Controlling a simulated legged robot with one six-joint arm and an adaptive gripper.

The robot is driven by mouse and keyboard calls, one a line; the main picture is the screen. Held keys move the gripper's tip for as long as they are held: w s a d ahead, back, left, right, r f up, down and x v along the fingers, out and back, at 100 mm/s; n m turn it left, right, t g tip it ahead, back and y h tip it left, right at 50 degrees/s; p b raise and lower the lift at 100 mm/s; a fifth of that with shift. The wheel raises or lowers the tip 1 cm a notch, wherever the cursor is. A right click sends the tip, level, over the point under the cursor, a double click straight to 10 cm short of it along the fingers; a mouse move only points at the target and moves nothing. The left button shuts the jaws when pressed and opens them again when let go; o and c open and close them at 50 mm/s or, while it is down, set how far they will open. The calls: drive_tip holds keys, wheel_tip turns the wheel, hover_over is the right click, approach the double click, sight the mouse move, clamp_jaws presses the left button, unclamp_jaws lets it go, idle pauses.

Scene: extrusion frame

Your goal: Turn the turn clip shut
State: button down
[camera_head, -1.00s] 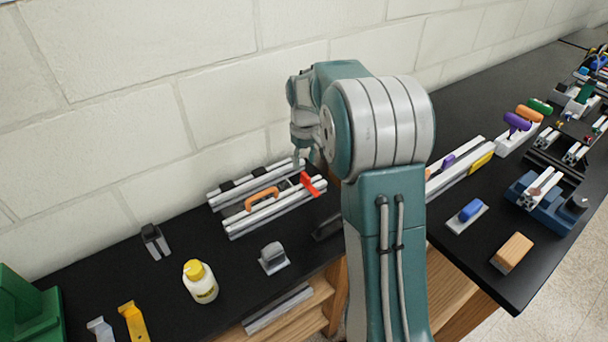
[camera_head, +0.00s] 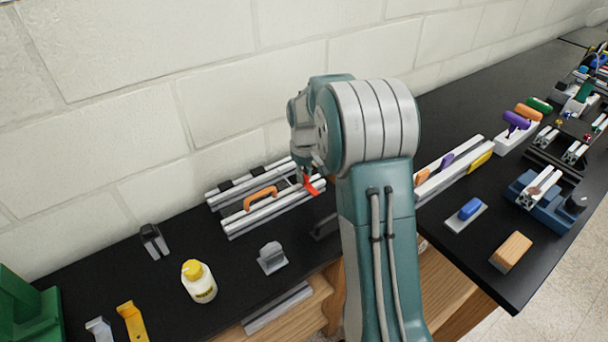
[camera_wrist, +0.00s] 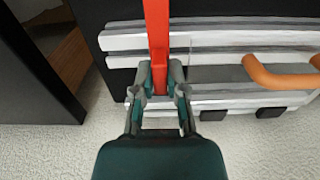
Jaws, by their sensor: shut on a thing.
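The turn clip is a red bar (camera_head: 314,185) at the right end of the aluminium extrusion frame (camera_head: 275,212). In the wrist view the red bar (camera_wrist: 156,30) runs upright in the picture, across the frame's rails (camera_wrist: 215,43). My gripper (camera_wrist: 160,80) is shut on the red bar near its lower end, with one finger on each side. In the head view my gripper (camera_head: 307,172) is at the bar, and my arm stands just right of it. The bar's pivot cannot be made out.
An orange handle (camera_head: 260,198) stands on the frame left of the clip. The wall (camera_head: 160,130) is close behind. A grey block (camera_head: 271,257) and a yellow-capped bottle (camera_head: 199,282) stand in front. A shelf gap opens below the bench edge.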

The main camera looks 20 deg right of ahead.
drive_tip(key=shift+m, duration=0.3)
drive_tip(key=m, duration=0.3)
drive_tip(key=shift+f+m, duration=0.1)
drive_tip(key=shift+m, duration=0.3)
drive_tip(key=m, duration=0.9)
drive_tip(key=shift+m, duration=2.2)
drive_tip(key=c, duration=0.7)
unclamp_jaws()
drive_tip(key=shift+a, duration=0.1)
